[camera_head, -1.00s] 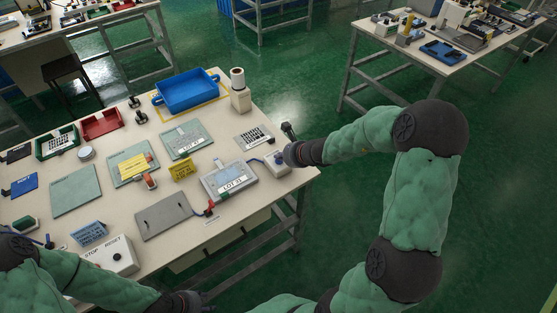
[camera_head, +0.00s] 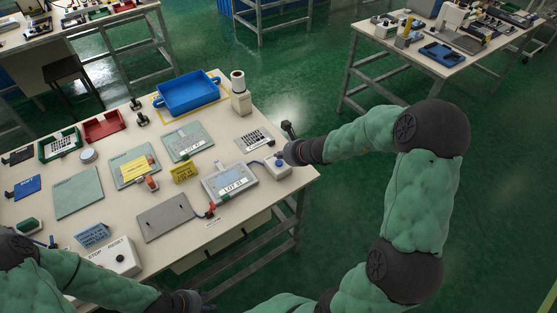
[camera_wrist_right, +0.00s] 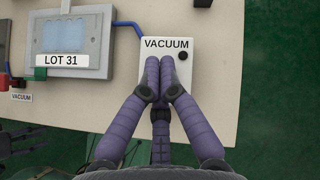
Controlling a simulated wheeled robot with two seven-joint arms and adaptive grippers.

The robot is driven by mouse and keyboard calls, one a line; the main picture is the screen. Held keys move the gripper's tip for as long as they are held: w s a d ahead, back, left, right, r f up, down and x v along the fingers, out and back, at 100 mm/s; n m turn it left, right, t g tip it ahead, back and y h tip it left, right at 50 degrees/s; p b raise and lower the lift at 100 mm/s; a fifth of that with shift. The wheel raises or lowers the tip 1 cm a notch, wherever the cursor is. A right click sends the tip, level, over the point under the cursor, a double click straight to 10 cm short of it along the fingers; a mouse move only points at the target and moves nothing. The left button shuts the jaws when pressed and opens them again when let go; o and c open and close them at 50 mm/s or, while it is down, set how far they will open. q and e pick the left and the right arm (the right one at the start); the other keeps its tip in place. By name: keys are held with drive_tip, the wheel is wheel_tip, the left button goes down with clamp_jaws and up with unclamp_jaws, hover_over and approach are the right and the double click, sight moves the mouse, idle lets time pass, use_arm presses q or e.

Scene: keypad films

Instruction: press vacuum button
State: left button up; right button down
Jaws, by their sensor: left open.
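In the right wrist view the box (camera_wrist_right: 184,90) carries the label VACUUM and a small black knob (camera_wrist_right: 183,56). My right gripper (camera_head: 284,157) is over the box. Its purple fingers (camera_wrist_right: 164,78) are together and empty, with their tips over the box's middle. They hide what lies under them; I cannot tell whether they touch it. My left gripper (camera_head: 200,300) is open, low at the table's front edge.
A LOT 31 framed plate (camera_head: 230,184) lies left of the box, joined by a blue tube. A red-handled valve (camera_head: 210,210) sits at its corner. A grey plate (camera_head: 165,217), a STOP/RESET box (camera_head: 115,256) and a blue bin (camera_head: 187,92) also stand on the table.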

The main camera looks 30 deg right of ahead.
sight(281, 164)
drive_tip(key=shift+r+p, duration=1.8)
drive_tip(key=shift+r, duration=0.65)
drive_tip(key=shift+f, duration=0.1)
